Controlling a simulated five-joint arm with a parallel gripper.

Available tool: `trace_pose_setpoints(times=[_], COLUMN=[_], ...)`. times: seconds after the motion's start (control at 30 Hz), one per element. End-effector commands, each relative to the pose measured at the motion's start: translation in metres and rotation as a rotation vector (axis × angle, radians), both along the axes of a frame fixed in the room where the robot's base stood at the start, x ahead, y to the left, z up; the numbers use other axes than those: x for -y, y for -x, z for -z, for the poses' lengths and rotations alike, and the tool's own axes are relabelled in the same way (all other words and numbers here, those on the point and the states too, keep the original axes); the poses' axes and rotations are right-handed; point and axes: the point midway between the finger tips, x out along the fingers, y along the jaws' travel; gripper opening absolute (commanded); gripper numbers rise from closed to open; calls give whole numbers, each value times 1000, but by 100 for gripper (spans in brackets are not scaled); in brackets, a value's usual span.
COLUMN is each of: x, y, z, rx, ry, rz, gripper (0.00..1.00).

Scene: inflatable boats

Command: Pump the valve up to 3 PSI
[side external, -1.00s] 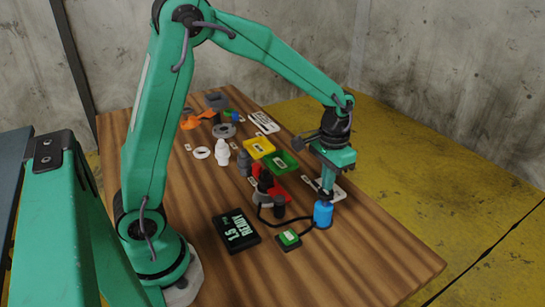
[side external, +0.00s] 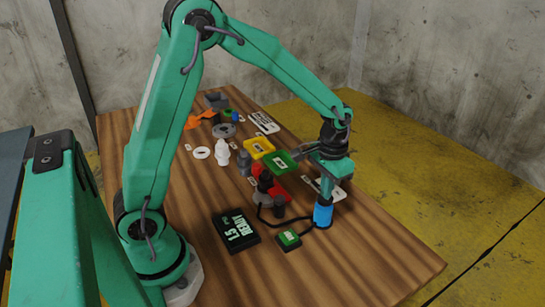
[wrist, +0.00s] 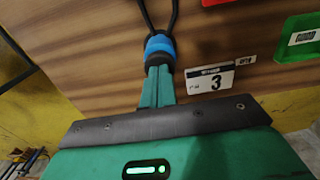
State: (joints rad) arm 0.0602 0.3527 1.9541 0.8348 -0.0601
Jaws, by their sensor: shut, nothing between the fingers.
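My gripper (side external: 324,201) is shut and empty, pointing down onto the top of a blue cylinder (side external: 323,217), which looks like the pump. In the wrist view the shut fingers (wrist: 158,72) meet the blue cylinder (wrist: 160,46); I cannot tell how hard they touch. A black hose (side external: 268,221) runs from the cylinder toward a dark grey fitting (side external: 264,182), perhaps the valve, near the red tray. A black display (side external: 236,232) reads 1.5 READY. A white card (wrist: 210,80) beside the cylinder shows a 3.
A green button box (side external: 289,239) sits in front of the cylinder. Yellow (side external: 259,148), green (side external: 281,162) and red (side external: 279,188) trays lie behind. A white valve-like part (side external: 222,153), a white ring (side external: 201,153) and orange pieces (side external: 199,119) stand farther back. The table's front right is clear.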

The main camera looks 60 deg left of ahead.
Motion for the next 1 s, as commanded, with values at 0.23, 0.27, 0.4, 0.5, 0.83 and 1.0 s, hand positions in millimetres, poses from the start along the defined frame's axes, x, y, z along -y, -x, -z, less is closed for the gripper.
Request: trace_pose_setpoints(times=[0.23,0.27,0.4,0.5,0.83,1.0], x=[0,0,0,0,0,0], y=[0,0,0,-1,0,0], z=[5,5,1,-4,-26,-34], rx=[0,0,1,2,2,1], ry=[0,0,0,0,0,0], rz=[0,0,0,0,0,0], gripper=[0,0,0,0,0,0])
